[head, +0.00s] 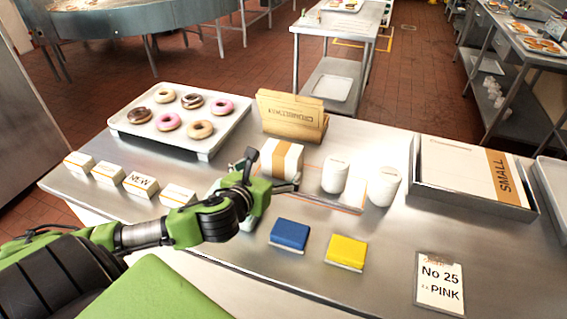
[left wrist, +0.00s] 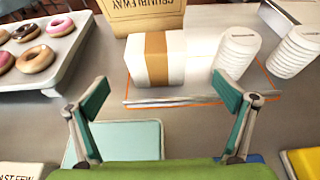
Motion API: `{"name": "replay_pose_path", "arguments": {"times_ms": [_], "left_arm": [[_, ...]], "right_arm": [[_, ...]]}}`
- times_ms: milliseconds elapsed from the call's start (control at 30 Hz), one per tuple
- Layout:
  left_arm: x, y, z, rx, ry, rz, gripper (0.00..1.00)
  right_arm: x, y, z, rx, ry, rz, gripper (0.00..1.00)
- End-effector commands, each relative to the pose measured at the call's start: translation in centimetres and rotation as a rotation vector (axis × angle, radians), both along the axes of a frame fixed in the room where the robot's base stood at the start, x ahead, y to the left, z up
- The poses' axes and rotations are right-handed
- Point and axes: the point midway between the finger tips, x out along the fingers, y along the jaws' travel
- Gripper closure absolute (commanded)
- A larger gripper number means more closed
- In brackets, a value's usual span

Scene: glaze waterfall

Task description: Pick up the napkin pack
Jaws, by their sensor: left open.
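The napkin pack (head: 267,158), a white block with a tan band, sits near the middle of the steel table, at the left end of an orange-outlined tray (head: 345,206). It also shows in the left wrist view (left wrist: 174,60), upper centre, beyond my fingertips. My left gripper (head: 271,172) is open and empty, on the near side of the pack in the head view. In the left wrist view its two fingers (left wrist: 163,92) stand wide apart, with table and tray edge between them. Part of the pack's near side is close to the gripper in the head view; contact is not visible. My right gripper is not in view.
Two white cup stacks (head: 335,176) stand right of the pack. A cardboard holder (head: 291,117) is behind it. A donut tray (head: 215,135) lies at left. Small label boxes (head: 140,184), blue (head: 290,235) and yellow (head: 345,252) pads and a sign (head: 440,284) lie nearer.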

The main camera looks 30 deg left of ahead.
Motion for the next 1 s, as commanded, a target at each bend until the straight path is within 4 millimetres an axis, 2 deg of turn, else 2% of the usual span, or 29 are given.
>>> {"name": "replay_pose_path", "arguments": {"times_ms": [100, 233, 400, 600, 800, 1000], "left_arm": [[2.2, 0.5, -0.5, -0.004, -0.002, 0.004, 0.04], [4.5, 1.1, -1.5, -0.006, -0.001, 0.004, 0.04], [6.3, 1.6, -2.5, -0.004, 0.000, 0.004, 0.04], [7.3, 1.9, -2.9, -0.005, 0.001, 0.003, 0.04], [9.4, 2.9, -3.9, -0.007, 0.000, 0.005, 0.04], [11.1, 3.3, -4.8, -0.005, 0.001, 0.002, 0.04]], "right_arm": [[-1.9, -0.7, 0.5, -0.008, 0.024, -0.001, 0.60], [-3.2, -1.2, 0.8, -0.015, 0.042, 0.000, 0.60], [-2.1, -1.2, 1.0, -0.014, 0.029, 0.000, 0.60], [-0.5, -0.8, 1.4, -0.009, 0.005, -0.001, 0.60], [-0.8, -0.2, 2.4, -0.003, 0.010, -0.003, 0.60], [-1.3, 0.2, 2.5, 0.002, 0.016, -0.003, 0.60]]}}
